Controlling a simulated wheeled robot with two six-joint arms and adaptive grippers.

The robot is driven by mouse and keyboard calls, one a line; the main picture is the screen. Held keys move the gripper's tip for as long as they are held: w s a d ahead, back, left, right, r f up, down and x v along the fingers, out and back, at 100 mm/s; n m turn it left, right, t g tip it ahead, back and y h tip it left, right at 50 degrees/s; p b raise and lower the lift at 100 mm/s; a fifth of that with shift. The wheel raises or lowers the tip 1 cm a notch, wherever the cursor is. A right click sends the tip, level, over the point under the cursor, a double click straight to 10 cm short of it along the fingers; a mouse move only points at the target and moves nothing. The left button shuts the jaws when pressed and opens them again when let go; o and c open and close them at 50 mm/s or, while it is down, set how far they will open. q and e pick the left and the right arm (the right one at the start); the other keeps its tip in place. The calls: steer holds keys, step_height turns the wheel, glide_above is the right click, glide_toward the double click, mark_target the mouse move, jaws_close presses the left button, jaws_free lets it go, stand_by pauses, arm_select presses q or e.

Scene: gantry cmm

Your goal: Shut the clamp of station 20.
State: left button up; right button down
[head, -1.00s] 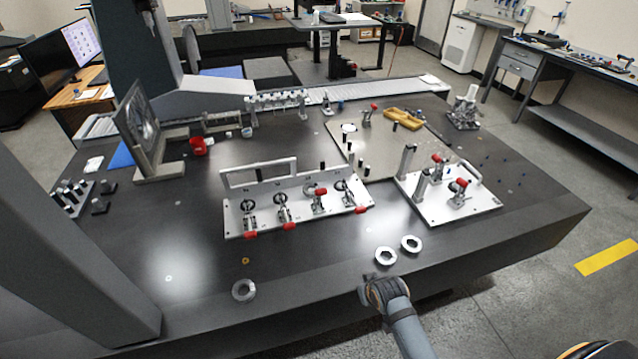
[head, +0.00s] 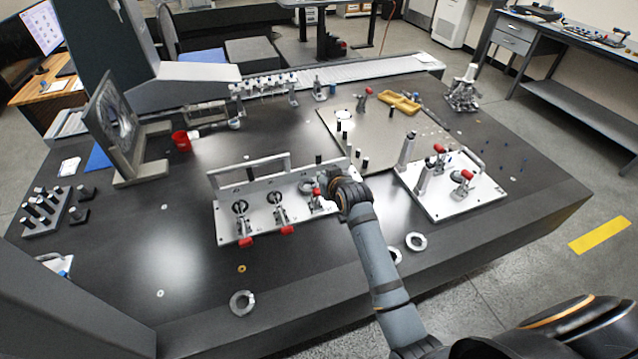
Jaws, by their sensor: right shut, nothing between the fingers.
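A white fixture plate (head: 262,220) with a raised handle bar lies at the middle of the dark table and carries a row of toggle clamps with red handles. The left clamp (head: 241,220) and the second clamp (head: 279,212) have their handles lying toward the front edge. The third clamp's red handle (head: 316,192) stands raised. My right gripper (head: 333,191) is shut and empty, close beside that handle; contact cannot be told. It and my arm hide the right-hand clamp. Station numbers are too small to read. My left gripper is out of view.
A second white fixture (head: 455,203) with red-handled clamps stands to the right, by a grey plate (head: 375,150). Metal rings (head: 416,242) lie near the front edge, and another ring (head: 242,302) lies front left. An upright frame (head: 112,125) stands at left.

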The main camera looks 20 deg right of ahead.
mark_target(318, 195)
steer(key=x, duration=0.4)
steer(key=shift+w, duration=0.2)
step_height(318, 195, down, 4)
steer(key=shift+w+r+p, duration=0.15)
steer(key=shift+r+p, duration=0.05)
steer(key=shift+p, duration=0.55)
steer(key=shift+s+f, duration=0.25)
steer(key=shift+s, duration=0.25)
steer(key=shift+f, duration=0.1)
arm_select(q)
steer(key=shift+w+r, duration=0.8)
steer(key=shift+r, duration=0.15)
arm_select(e)
steer(key=shift+f, duration=0.1)
